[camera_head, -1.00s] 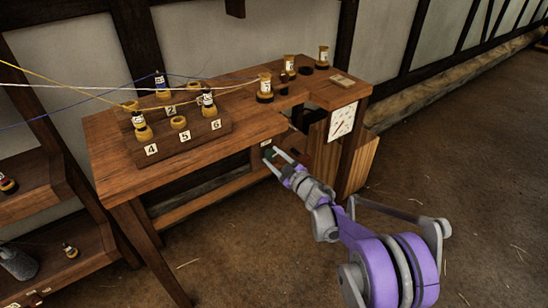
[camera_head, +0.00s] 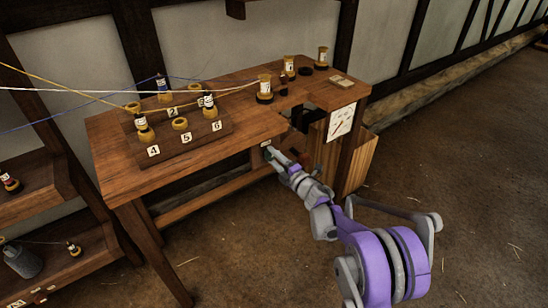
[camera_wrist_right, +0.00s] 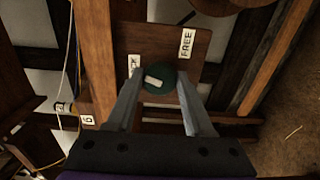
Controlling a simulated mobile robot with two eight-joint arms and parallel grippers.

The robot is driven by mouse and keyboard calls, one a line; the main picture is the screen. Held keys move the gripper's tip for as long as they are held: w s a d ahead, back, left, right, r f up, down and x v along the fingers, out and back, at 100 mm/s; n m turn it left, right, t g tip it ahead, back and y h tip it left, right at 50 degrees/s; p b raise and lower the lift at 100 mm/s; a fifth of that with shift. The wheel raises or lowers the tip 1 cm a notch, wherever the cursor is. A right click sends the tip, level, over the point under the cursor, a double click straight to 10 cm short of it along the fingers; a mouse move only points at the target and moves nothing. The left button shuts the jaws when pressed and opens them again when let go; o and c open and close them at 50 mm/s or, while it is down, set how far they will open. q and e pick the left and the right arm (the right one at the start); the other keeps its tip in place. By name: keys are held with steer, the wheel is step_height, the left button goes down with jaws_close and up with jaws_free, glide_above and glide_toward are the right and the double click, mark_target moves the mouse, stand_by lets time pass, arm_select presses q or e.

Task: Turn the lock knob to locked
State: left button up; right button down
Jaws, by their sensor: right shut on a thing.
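The lock knob (camera_wrist_right: 170,80) is a round dark green knob with a short white bar on its face. It sits on a brown wooden plate (camera_wrist_right: 160,42) in the right wrist view. The white bar lies on the knob's left part, pointing roughly left. A FREE label (camera_wrist_right: 186,42) is up and right of the knob; a second label (camera_wrist_right: 134,66), partly hidden and ending in "CK", is at its left. My right gripper (camera_wrist_right: 160,92) is shut on the knob, one finger on each side. In the head view, my right gripper (camera_head: 270,155) reaches the bench front. My left gripper is out of view.
The wooden bench (camera_head: 190,160) carries a block with numbered holders (camera_head: 180,140) and bobbins of yellow, white and blue thread. Open floor (camera_head: 460,200) lies to the right.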

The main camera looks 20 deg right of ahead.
steer(key=shift+n+p, duration=0.3)
steer(key=shift+n, duration=1.6)
steer(key=shift+c, duration=1.6)
jaws_free()
steer(key=p+v, duration=0.1)
steer(key=v, duration=0.9)
steer(key=shift+s, duration=0.4)
steer(key=shift+d+r, duration=0.1)
steer(key=shift+d, duration=0.05)
